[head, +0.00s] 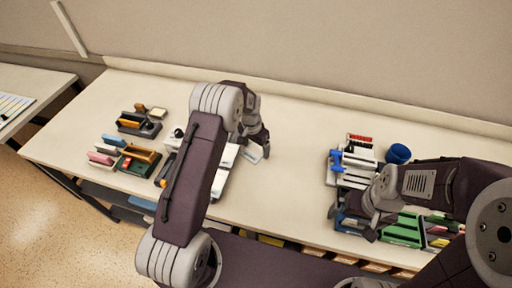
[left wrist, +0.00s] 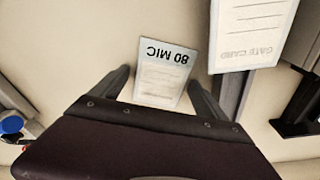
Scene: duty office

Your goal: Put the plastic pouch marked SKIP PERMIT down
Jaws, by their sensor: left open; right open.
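A flat pale pouch (left wrist: 162,78) printed "80 MIC" lies on the table in the left wrist view, between the fingers of my left gripper (left wrist: 158,92), with bare table showing beside it. The words SKIP PERMIT are not readable on it. In the head view a small pale corner of it (head: 251,155) shows beside my left gripper (head: 257,148), which is open. A white card marked "GATE CARD" (left wrist: 253,30) is to its right in the left wrist view. My right gripper (head: 352,222) is open at the right, over or beside the items there.
On the table (head: 290,185), a stamp rack (head: 140,124) and a green-and-orange box (head: 138,160) stand at the left. A blue cup (head: 398,153) and green trays (head: 403,230) are at the right. The table's middle, right of my left gripper, is clear.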

